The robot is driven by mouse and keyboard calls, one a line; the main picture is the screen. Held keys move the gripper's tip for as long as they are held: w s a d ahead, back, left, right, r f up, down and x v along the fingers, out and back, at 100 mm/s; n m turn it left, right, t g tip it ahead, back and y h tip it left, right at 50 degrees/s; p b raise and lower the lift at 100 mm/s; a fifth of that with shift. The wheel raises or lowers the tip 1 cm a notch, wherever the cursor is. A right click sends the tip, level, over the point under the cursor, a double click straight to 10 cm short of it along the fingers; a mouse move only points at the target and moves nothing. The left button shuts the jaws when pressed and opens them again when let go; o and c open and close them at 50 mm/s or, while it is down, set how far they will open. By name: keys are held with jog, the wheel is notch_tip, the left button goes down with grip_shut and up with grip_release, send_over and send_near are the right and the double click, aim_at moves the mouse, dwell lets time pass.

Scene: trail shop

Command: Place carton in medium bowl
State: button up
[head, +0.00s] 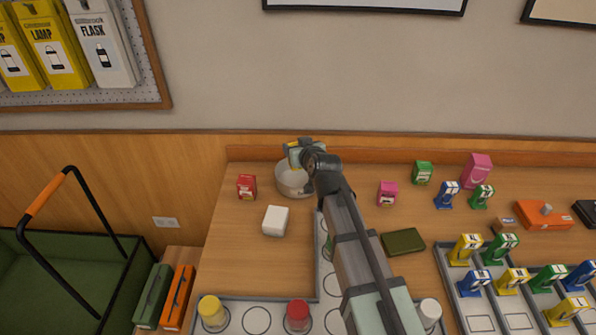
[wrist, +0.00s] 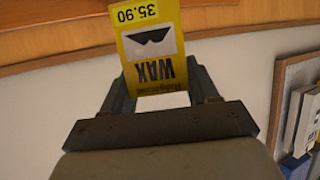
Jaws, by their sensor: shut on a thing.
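The carton, a yellow box marked WAX and 35.90, is between the fingers of my gripper (wrist: 160,88) in the wrist view (wrist: 152,48), its print upside down. My gripper is shut on it. In the head view, a yellow edge of the carton (head: 293,154) shows beside my gripper (head: 301,150), at the back of the pale round bowl (head: 287,184). The carton appears above the bowl's far rim; I cannot tell its exact height. My arm hides the bowl's right side.
A red box (head: 247,187) stands left of the bowl and a white box (head: 275,221) in front. A pink box (head: 387,194) and a dark green case (head: 403,242) lie to the right. The wall rises close behind the counter (head: 252,265).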

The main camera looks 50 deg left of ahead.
jog(key=shift+f+g, duration=0.25)
jog(key=shift+g, duration=0.05)
jog(key=shift+f, duration=4.75)
jog(key=shift+f, duration=0.15)
jog(key=o, duration=1.1)
jog(key=shift+v, duration=3.8)
